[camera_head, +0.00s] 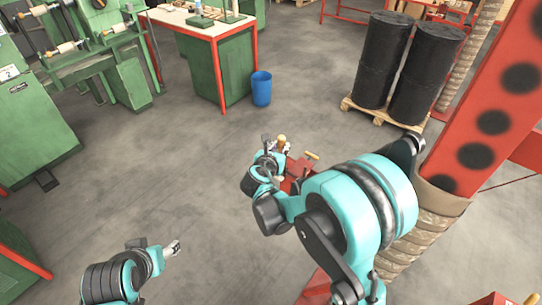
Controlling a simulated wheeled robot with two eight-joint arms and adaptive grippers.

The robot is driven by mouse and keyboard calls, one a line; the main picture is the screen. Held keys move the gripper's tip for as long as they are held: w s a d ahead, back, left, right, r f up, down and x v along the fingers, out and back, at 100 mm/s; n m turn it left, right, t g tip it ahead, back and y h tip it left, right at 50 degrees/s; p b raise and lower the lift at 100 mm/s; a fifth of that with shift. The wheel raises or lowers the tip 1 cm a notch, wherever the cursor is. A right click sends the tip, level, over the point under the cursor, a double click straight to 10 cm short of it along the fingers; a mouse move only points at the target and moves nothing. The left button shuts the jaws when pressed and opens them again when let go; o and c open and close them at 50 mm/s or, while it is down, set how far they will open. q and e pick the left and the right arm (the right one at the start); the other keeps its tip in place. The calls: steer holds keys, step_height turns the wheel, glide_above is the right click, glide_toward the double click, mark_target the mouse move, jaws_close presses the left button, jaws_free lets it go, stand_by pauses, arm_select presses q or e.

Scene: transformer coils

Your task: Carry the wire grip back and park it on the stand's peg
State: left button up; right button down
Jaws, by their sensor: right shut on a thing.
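My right gripper (275,147) is in the middle of the view, at the end of the teal arm. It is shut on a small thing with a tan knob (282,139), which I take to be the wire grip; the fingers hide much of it. Just to its right is a red stand-like part (299,168) with a tan peg-like bar (312,155). My arm covers its lower part, and I cannot tell whether the held thing touches it. My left gripper (174,248) is low at left, away from everything; its jaw opening is too small to judge.
A workbench (190,22) with green cabinets stands at the back, a blue bin (261,88) beside it. Green machines (75,50) fill the left. Two black drums (383,60) stand on a pallet (372,113). A red beam (500,90) rises at right. The middle floor is clear.

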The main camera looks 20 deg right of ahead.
steer(key=shift+f+b, duration=0.8)
steer(key=shift+f, duration=0.1)
stand_by(0.3)
steer(key=c, duration=1.3)
jaws_free()
steer(key=shift+o, duration=0.2)
steer(key=shift+r, duration=0.1)
